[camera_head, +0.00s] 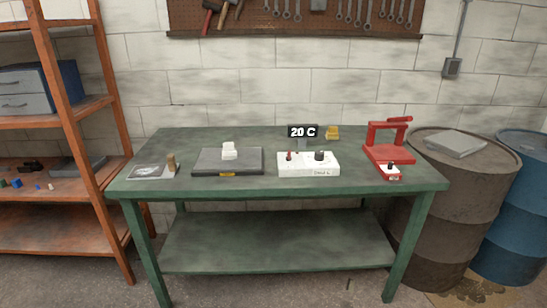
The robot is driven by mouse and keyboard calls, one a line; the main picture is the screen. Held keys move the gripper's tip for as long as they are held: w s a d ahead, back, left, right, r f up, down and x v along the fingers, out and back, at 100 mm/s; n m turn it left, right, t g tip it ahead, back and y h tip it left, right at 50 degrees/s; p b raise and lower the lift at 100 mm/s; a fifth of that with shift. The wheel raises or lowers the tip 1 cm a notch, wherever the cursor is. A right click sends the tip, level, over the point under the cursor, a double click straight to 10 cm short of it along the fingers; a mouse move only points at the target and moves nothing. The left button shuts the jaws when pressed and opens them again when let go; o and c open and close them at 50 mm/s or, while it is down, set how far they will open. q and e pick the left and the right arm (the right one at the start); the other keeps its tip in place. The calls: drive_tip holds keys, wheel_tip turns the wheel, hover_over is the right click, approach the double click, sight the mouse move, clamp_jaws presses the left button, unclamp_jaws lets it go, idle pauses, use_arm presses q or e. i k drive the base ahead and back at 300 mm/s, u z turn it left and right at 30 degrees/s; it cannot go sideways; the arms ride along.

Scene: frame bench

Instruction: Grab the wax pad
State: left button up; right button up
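A small yellow block (332,132) sits at the back of the green bench (240,186), right of the dark "20 C" display; by its colour it looks like the wax pad, but it is too small to be sure. A white block (229,151) rests on a dark flat plate (208,161) left of centre. A brown upright piece (171,163) stands at the left on a pale sheet (148,171). Neither of my grippers is in view, and nothing is seen touching these things.
A white control box (308,168) with knobs stands mid-bench below the display (302,131). A red press-like device (388,152) stands at the right. An orange shelf (62,100) is left of the bench; brown (440,210) and blue (515,225) drums are right. The front bench strip is clear.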

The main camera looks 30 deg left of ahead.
sight(228, 152)
drive_tip(key=z, duration=0.15)
drive_tip(key=i, duration=1.45)
drive_tip(key=u, duration=0.85)
